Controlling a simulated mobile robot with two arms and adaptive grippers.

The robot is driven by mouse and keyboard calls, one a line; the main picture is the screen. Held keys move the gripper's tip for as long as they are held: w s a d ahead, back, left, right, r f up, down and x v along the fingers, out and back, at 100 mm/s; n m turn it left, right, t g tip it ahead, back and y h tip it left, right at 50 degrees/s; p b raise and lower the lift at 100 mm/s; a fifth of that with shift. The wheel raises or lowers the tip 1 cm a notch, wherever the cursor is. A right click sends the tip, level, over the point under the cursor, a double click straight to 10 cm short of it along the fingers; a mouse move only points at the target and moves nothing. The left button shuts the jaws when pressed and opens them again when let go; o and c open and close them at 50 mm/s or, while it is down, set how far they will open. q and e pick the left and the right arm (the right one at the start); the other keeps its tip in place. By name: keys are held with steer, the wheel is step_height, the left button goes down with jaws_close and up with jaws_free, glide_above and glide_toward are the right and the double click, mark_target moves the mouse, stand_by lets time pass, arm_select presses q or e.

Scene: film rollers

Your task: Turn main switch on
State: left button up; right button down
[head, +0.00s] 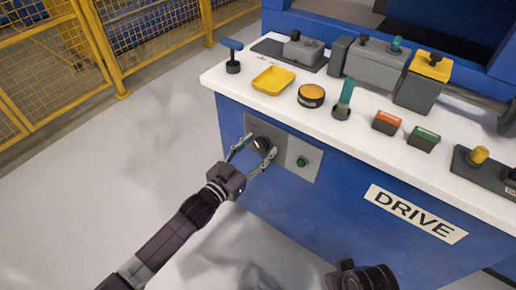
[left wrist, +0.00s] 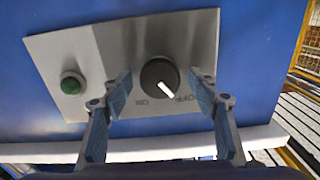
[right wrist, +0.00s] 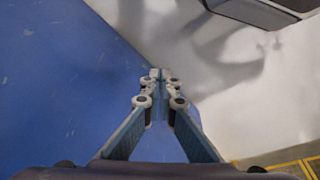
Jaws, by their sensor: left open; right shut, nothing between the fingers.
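The main switch is a round black knob (left wrist: 159,78) with a white pointer line, on a grey panel (left wrist: 110,45) marked ON and OFF. In the left wrist view the pointer slants toward the OFF lettering. The knob (head: 262,145) also shows in the head view on the blue cabinet's front. My left gripper (head: 252,144) is open, with one finger on each side of the knob; it also shows in the left wrist view (left wrist: 162,85). Gaps show between fingers and knob. My right gripper (right wrist: 158,78) is shut and empty beside a blue surface.
A green button (head: 301,162) sits on the same panel. The white worktop (head: 240,80) above holds a yellow tray (head: 273,79), an orange button (head: 311,95), levers and boxes. A yellow fence (head: 130,40) stands at the left. Floor at the left is clear.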

arm_select(q)
steer(key=shift+c, duration=0.6)
steer(key=c, duration=1)
steer(key=shift+c, duration=0.2)
